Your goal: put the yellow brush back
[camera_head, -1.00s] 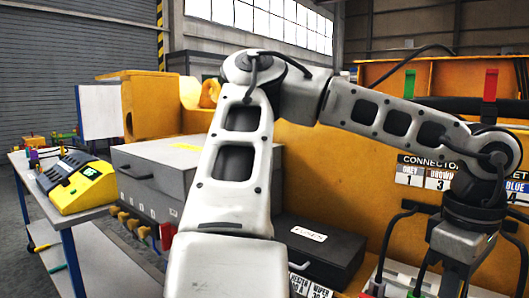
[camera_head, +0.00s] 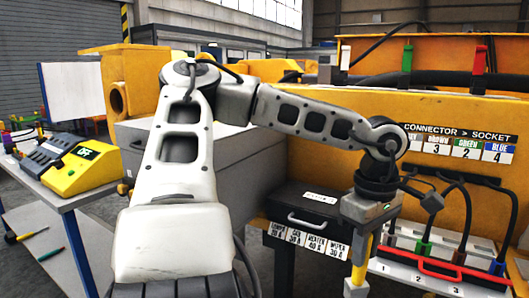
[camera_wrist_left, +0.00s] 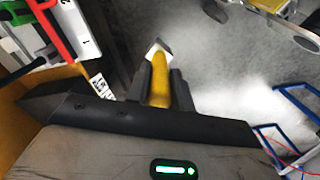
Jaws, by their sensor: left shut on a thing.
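My left gripper (camera_head: 364,232) points down in the head view, to the right of the black case and left of the numbered white tray. It is shut on the yellow brush (camera_head: 362,252), whose yellow handle hangs below it with a pale end at the bottom. My right gripper is not in view.
A black case (camera_head: 304,208) sits above a row of labels. A white tray (camera_head: 400,273) with a red bar and cables stands right, below the connector sign (camera_head: 458,145). A table (camera_head: 70,203) at left carries a yellow device (camera_head: 84,167). A grey box stands behind my arm.

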